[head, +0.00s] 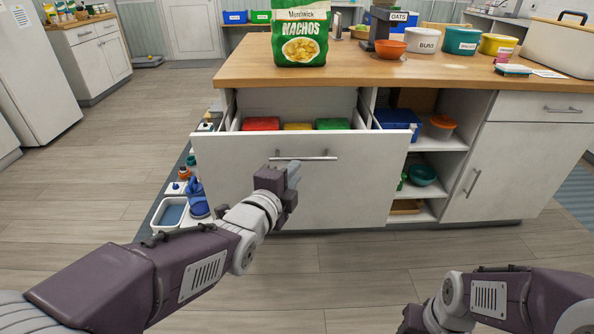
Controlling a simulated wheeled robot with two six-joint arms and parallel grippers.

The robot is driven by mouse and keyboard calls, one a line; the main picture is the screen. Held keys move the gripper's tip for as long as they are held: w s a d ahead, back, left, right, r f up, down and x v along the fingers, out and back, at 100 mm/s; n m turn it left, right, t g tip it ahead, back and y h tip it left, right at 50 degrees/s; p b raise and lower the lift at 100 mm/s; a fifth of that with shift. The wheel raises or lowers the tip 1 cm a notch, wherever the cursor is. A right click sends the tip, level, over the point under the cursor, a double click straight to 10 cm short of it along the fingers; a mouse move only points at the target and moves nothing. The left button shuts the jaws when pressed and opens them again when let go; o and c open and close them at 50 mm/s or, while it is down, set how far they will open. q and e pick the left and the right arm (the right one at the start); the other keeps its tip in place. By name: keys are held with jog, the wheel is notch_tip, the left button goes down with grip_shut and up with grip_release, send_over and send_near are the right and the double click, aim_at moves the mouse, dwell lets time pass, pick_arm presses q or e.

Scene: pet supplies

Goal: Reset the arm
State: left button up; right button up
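My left arm reaches in from the left, and its gripper (292,174) is in front of the open drawer (350,190). My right arm (530,298) is low at the bottom right. Only the dark body of its gripper (412,320) shows at the bottom edge, with the fingertips out of frame.
The drawer holds red (261,124), yellow (297,126) and green (332,124) items. A nachos bag (301,35), an orange bowl (390,49) and canisters stand on the wooden counter (440,72). Open shelves are right of the drawer. Bottles and a tray (171,214) lie left on the floor.

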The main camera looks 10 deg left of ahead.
pick_arm(q)
jog(key=s+a+f+n+g+y, duration=0.25)
jog(key=f+n+g, duration=0.4)
jog(key=f, duration=1.05)
jog(key=s+a+f+n+g, duration=0.1)
jog(key=s+f+n+g, duration=0.75)
jog(key=s+n, duration=0.4)
notch_tip(320, 180, up, 36)
jog(key=s+p, duration=0.2)
jog(key=p, duration=3.4)
jog(key=shift+h, duration=0.35)
